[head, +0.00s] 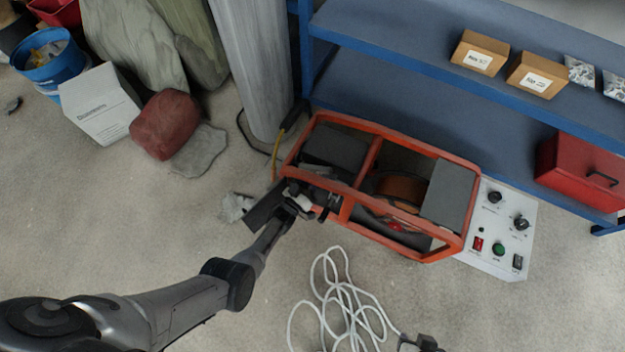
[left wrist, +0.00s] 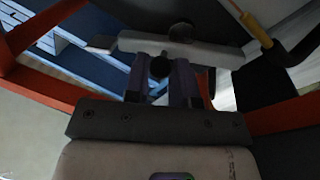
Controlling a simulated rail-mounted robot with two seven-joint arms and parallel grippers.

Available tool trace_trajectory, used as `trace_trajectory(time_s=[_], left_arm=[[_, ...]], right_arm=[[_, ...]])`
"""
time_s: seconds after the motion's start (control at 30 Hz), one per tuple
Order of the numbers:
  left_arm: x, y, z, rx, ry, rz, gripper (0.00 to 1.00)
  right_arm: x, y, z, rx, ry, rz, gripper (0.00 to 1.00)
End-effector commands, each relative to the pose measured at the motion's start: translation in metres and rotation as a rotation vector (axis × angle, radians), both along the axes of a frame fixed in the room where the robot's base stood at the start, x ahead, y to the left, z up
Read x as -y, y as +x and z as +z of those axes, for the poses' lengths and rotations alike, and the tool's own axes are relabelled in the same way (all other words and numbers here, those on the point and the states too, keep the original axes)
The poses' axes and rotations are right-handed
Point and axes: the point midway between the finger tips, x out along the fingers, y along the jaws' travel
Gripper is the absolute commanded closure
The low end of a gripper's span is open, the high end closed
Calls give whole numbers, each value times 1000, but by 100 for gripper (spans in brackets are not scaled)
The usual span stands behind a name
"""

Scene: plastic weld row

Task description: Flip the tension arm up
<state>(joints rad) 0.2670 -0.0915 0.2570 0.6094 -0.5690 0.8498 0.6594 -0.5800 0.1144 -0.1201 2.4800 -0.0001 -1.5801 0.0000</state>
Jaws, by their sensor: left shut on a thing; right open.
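The machine with the orange tube frame (head: 375,142) stands on the floor in the head view, a copper-brown spool (head: 402,188) inside it. My left arm reaches in from the left, and its gripper (head: 308,204) is at the frame's left end, partly hidden among dark parts. In the left wrist view the fingers of my left gripper (left wrist: 161,82) are shut around a dark round knob by a light grey bar (left wrist: 190,50), which looks like the tension arm. The bar lies nearly level across that picture. My right gripper (head: 420,343) is open at the bottom edge, cut off.
A white control panel (head: 502,230) with knobs and buttons adjoins the machine's right end. A white cable (head: 345,300) lies coiled in front. A blue shelf (head: 400,112) and a grey column (head: 252,65) stand behind. Floor at the lower right is clear.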

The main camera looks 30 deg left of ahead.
Motion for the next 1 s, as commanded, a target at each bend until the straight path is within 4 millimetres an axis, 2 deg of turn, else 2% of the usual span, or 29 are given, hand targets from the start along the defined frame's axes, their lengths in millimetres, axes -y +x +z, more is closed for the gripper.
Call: trace_trajectory(time_s=[0.1, 0.57, 0.6, 0.87, 1.0], left_arm=[[-2, 2, 7, 14, -25, 1, 100], [-3, 5, 12, 25, -37, 1, 100], [-3, 5, 12, 25, -37, 1, 75], [-2, 3, 8, 16, -37, 0, 51], [-2, 2, 7, 13, -36, 0, 51]], right_arm=[[0, 0, 2, 0, -1, 1, 57], [3, 0, 3, 0, -9, 6, 57], [3, 0, 3, 0, -9, 6, 57], [2, 0, 2, 0, -7, 4, 57], [1, 0, 2, 0, -3, 2, 57]])
